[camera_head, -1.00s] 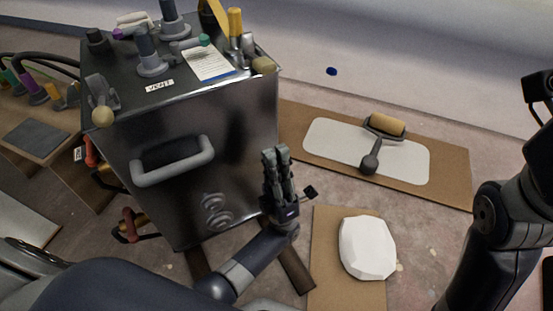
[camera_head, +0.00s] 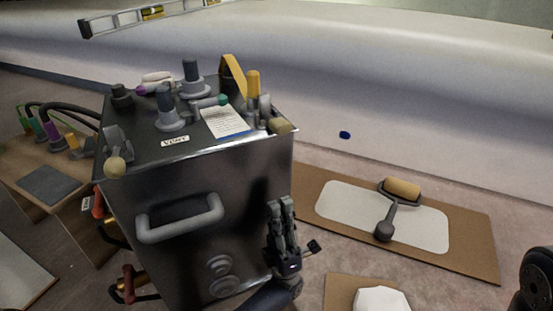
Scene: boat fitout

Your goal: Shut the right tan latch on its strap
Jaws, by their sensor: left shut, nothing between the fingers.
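The dark box (camera_head: 215,165) stands at left centre. The right tan latch (camera_head: 279,126) is at its top right front corner, a tan knob on a grey lever. I cannot tell whether it is open or shut, and its strap is not clear. A similar latch with a tan knob (camera_head: 115,167) is at the box's left front corner. My left gripper (camera_head: 281,203) points up beside the box's right front edge, below the right latch and apart from it. Its fingers are together and empty. My right gripper is out of view; only part of my right arm shows at the lower right.
The box top holds grey fittings (camera_head: 171,118), a white note (camera_head: 225,121), a yellow-handled tool (camera_head: 253,85) and a yellow band (camera_head: 233,73). A grey handle (camera_head: 181,219) juts from its front. A roller (camera_head: 402,189) lies on a board at right. Floor between is clear.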

